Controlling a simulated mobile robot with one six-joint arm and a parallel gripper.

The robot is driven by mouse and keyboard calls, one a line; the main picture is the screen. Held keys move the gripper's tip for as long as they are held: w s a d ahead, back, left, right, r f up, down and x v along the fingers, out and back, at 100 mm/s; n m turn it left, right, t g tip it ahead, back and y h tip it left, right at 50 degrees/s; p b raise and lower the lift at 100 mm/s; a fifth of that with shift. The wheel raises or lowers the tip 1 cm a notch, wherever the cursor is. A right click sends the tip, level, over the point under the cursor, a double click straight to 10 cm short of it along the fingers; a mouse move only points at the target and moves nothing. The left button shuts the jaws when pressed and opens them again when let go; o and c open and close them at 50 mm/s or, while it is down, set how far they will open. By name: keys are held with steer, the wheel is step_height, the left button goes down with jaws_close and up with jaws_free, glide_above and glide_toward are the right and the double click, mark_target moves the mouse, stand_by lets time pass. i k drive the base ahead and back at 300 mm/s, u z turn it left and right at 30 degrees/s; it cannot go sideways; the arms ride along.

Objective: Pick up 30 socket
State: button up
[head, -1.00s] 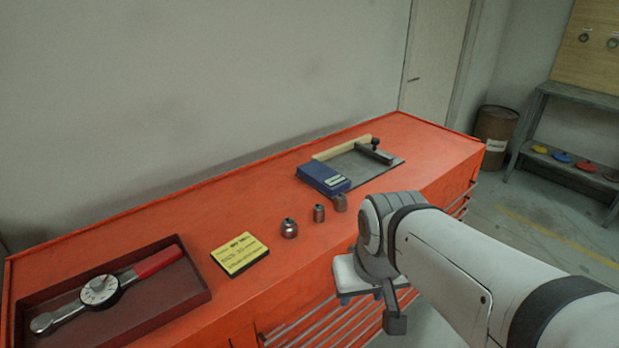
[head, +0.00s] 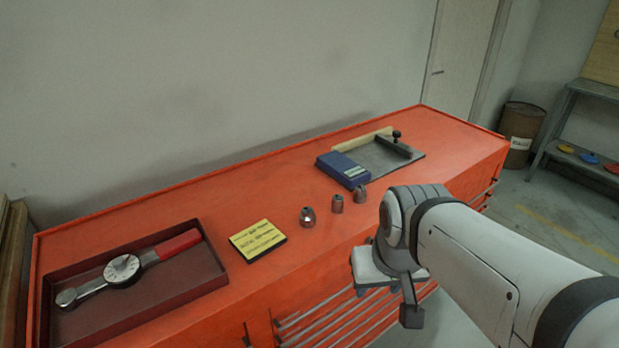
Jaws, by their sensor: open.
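Three metal sockets stand in a row on the orange workbench (head: 200,220). The left socket (head: 307,217) looks the largest, the middle socket (head: 338,204) is slimmer, and the right socket (head: 360,194) is closest to my arm. Their size marks are too small to read, so I cannot tell which is the 30. My gripper (head: 385,300) hangs in front of the bench's front edge, to the right of and nearer than the sockets. It is open, and apart from all three sockets. Its fingers are partly hidden by the wrist.
A dark red tray (head: 215,280) with a torque wrench (head: 122,268) lies at the left. A yellow note block (head: 258,240) lies between tray and sockets. A blue box (head: 342,170) and a grey plate fixture (head: 410,160) stand behind the sockets. Drawer handles line the bench front.

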mark_target(307, 215)
steer(key=u, duration=2.3)
steer(key=k, duration=1.15)
steer(key=z, duration=1.25)
steer(key=i, duration=1)
steer(key=z, duration=0.05)
